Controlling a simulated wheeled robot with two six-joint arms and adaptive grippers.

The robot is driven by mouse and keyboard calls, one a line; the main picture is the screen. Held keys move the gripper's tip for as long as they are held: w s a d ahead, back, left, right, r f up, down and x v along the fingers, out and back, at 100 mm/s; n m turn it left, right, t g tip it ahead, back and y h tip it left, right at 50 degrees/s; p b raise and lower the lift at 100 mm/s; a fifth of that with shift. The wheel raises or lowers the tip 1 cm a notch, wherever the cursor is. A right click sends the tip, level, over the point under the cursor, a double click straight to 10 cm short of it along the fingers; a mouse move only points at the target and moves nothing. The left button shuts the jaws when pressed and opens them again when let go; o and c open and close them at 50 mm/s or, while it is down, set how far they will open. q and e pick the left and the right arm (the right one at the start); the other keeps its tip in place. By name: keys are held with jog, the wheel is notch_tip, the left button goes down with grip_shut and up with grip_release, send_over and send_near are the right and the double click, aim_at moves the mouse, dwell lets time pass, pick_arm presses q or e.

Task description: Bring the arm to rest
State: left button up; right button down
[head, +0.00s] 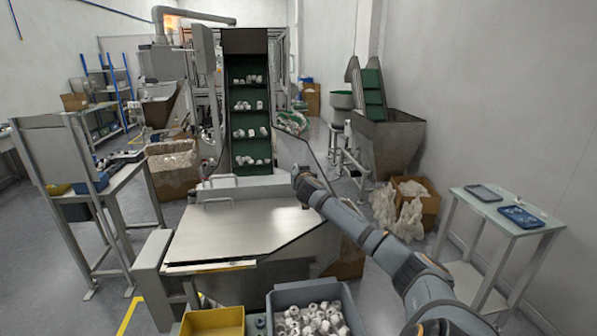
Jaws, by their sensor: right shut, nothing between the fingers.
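My right arm reaches in from the lower right. Its end, with the right gripper (300,178), is above the right part of the flat metal table top (235,222) of the machine. The gripper is small in this view and its fingers are hard to make out; it is shut and holds nothing. My left gripper is not in view.
A grey bin of white caps (312,314) and a yellow bin (213,322) are at the front. A green conveyor (248,120) carrying white parts rises behind the table. A side table (500,213) with blue trays stands right; a workbench (120,178) stands left.

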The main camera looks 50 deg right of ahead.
jog(key=shift+s+a, duration=0.35)
jog(key=shift+a, duration=0.1)
